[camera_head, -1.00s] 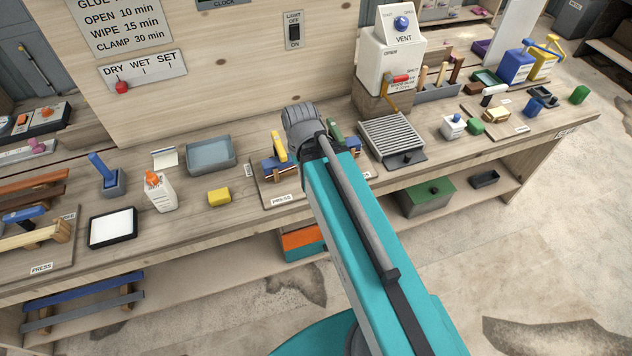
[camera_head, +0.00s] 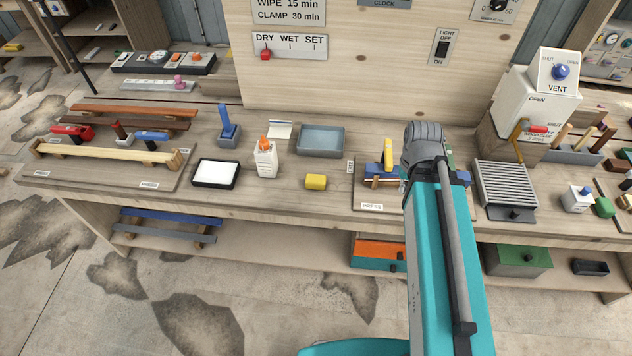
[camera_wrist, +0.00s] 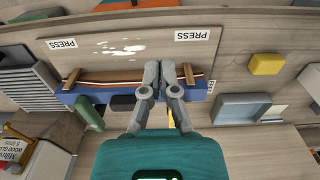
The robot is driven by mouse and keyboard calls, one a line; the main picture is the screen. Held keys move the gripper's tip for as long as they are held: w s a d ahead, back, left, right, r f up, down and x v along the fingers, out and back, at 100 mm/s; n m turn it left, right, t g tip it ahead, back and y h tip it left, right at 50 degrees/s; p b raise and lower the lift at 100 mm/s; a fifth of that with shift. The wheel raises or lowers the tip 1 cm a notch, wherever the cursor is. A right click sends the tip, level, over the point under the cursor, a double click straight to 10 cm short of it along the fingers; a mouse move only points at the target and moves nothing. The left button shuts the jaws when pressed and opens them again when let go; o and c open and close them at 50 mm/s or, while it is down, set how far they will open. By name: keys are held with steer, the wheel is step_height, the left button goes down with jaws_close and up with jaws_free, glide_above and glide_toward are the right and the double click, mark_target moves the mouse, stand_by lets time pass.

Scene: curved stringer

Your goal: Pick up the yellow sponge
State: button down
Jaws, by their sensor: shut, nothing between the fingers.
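The yellow sponge (camera_head: 316,182) lies on the workbench in the head view, in front of the grey tray and right of the white glue bottle. It also shows in the wrist view (camera_wrist: 266,64), at the upper right, apart from my fingers. My gripper (camera_wrist: 161,72) is shut and empty in the wrist view, over the blue press fixture with the curved strip. In the head view my arm hides the gripper's fingers.
A grey tray (camera_head: 321,140) stands behind the sponge. A glue bottle (camera_head: 265,160) with an orange cap and a white pad (camera_head: 216,173) are to its left. The press board (camera_head: 375,196) is to its right. The bench around the sponge is clear.

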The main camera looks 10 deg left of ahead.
steer(key=c, duration=1)
jaws_free()
steer(key=shift+c, duration=0.2)
steer(key=o, duration=0.5)
steer(key=shift+w+a+f+m, duration=0.1)
steer(key=shift+w+a+m, duration=0.2)
steer(key=shift+w+a, duration=0.15)
steer(key=shift+c, duration=0.2)
steer(key=o, duration=0.6)
steer(key=w+a+m, duration=0.2)
steer(key=a, duration=0.1)
steer(key=shift+w+f+b, duration=0.2)
steer(key=shift+w+b, duration=0.05)
steer(key=shift+b, duration=0.05)
steer(key=w+a+m, duration=0.3)
steer(key=a+m, duration=0.2)
steer(key=a, duration=0.2)
steer(key=w+a+f+m+b, duration=0.1)
steer(key=w+a+m, duration=0.2)
steer(key=a+m, duration=0.2)
steer(key=w+a+f+m+b, duration=0.1)
steer(key=w+a+m, duration=0.2)
steer(key=a, duration=0.7)
steer(key=shift+a+m, duration=0.35)
steer(key=shift+m, duration=0.85)
steer(key=shift+f, duration=0.1)
